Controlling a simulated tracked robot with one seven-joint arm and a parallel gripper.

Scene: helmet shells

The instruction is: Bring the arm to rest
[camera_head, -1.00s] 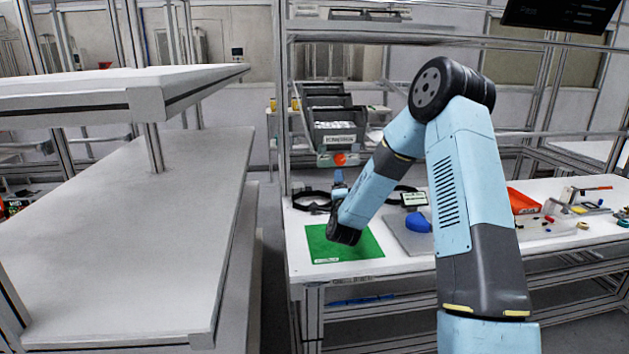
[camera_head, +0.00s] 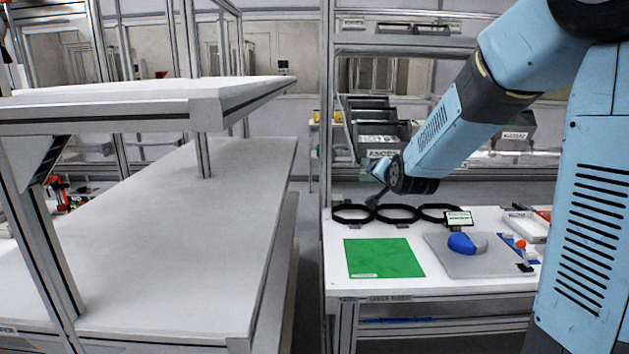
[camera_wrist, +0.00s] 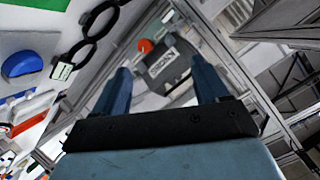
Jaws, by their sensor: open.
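My arm is raised over the back of the white worktable (camera_head: 345,300), with its wrist above the row of black rings (camera_head: 397,214). My gripper (camera_wrist: 160,78) is open in the wrist view, its two blue fingers apart with nothing between them. In the head view it is small and partly hidden by the wrist. Beyond the fingers is a grey bin (camera_wrist: 168,66) with a label, and an orange round thing (camera_wrist: 145,46) beside it. The blue helmet shell (camera_head: 462,243) lies on a grey plate (camera_head: 497,266), away from the gripper.
A green mat (camera_head: 384,258) lies bare on the table's left part. Several bins (camera_head: 378,125) hang behind my gripper, near the frame's upright (camera_head: 327,110). A two-level grey shelf (camera_head: 170,250) fills the left side, with a gap before the table. Small parts lie at the right.

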